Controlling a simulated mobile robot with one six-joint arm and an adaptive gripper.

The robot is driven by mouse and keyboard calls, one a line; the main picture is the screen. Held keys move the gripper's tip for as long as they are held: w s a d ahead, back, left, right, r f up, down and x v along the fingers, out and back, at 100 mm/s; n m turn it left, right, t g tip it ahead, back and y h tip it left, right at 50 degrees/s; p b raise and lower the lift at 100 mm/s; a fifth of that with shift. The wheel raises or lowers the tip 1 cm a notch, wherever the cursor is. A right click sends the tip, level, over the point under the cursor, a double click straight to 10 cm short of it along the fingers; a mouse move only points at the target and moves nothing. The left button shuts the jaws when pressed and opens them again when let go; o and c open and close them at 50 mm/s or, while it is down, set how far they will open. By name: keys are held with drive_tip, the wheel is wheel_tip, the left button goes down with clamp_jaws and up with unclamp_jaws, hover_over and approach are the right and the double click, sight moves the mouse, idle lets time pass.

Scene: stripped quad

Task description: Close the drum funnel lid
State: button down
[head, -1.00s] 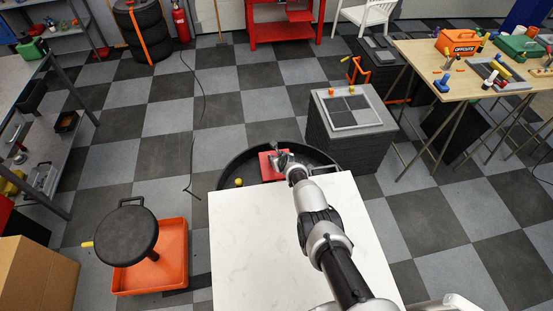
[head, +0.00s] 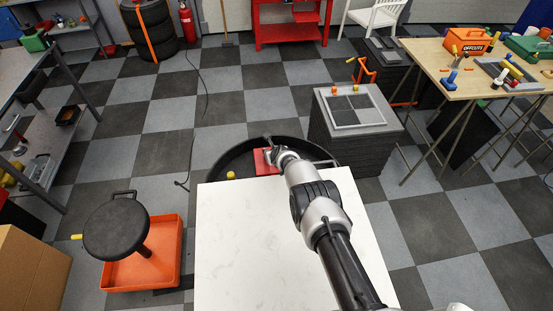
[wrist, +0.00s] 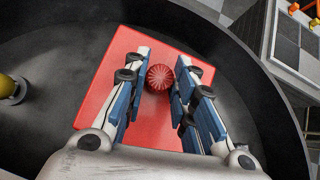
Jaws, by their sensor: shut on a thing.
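A wide black round funnel-like pan (head: 222,171) stands on the floor beyond the white tabletop; it also shows in the wrist view (wrist: 45,130). A red square plate (head: 262,161) lies in it, looking flat in the wrist view (wrist: 115,70). A ribbed red knob (wrist: 160,77) stands on the plate. I cannot tell for sure whether this plate is the lid. My gripper (wrist: 161,78) has its two fingers around the knob and is shut on it. In the head view my gripper (head: 270,145) is small and partly hides the plate.
The white tabletop (head: 240,245) lies under my arm. A yellow object (head: 231,175) sits by the pan's left side. A grey block (head: 355,145) stands right of the pan. An orange tray (head: 150,270) with a round black seat-like top is at left. Checkered floor is free between them.

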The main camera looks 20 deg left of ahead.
drive_tip(key=shift+w+a+f, duration=0.1)
drive_tip(key=shift+w+f, duration=0.05)
drive_tip(key=shift+w, duration=0.2)
drive_tip(key=shift+w+a+r, duration=0.1)
drive_tip(key=shift+r, duration=0.1)
drive_tip(key=c, duration=1.7)
unclamp_jaws()
drive_tip(key=o, duration=0.4)
drive_tip(key=shift+f, duration=0.2)
drive_tip(key=shift+c, duration=0.2)
wheel_tip(320, 180, up, 10)
